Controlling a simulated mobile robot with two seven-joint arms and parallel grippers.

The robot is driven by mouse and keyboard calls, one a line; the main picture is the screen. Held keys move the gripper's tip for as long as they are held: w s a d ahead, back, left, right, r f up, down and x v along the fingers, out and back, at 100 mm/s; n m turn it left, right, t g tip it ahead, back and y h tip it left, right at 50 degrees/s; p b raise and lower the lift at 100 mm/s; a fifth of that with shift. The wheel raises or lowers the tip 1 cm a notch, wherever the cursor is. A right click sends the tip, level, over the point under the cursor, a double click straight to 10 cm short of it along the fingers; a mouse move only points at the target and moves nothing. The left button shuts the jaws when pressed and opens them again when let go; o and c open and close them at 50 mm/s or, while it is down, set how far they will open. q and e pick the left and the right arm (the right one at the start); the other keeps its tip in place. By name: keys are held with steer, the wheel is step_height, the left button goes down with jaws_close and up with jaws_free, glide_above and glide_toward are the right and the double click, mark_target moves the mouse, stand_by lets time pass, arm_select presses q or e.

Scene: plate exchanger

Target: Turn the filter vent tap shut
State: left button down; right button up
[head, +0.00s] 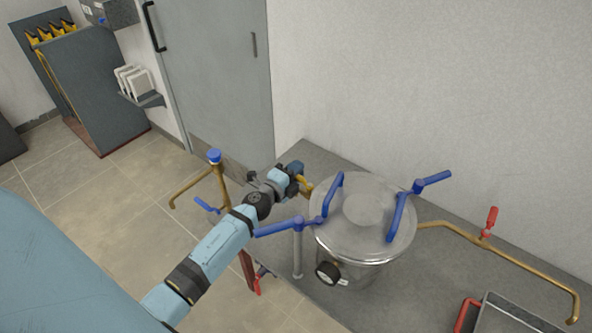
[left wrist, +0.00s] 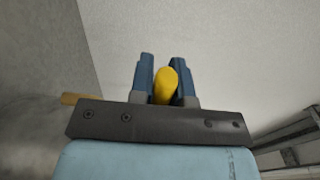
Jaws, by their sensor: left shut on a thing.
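The filter is a round steel vessel (head: 362,213) with a domed lid and blue clamp handles. A tap with a yellow handle (head: 304,184) sits at its far left side. In the left wrist view the yellow handle (left wrist: 166,84) stands between the two blue fingers. My left gripper (head: 297,172) is shut on this handle. The tap's body is mostly hidden behind my gripper and arm, so its turned angle is unclear. My right gripper is not in view.
A blue-topped brass pipe (head: 215,157) stands left of my left arm. A pressure gauge (head: 327,272) is on the vessel's front. A brass pipe with a red lever (head: 490,218) runs right. A wall (head: 440,90) rises close behind the vessel.

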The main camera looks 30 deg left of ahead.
arm_select(q)
steer(key=m+h, duration=0.1)
steer(key=w+m+h, duration=0.1)
steer(key=h, duration=0.1)
steer(key=m+g+h+b, duration=0.1)
steer(key=shift+w+d+h, duration=0.25)
steer(key=shift+d+h, duration=0.05)
steer(key=shift+d, duration=0.1)
steer(key=c, duration=1.1)
jaws_free()
steer(key=b+v, duration=0.1)
steer(key=v, duration=0.6)
steer(key=shift+s+a, duration=0.1)
steer(key=shift+s, duration=0.15)
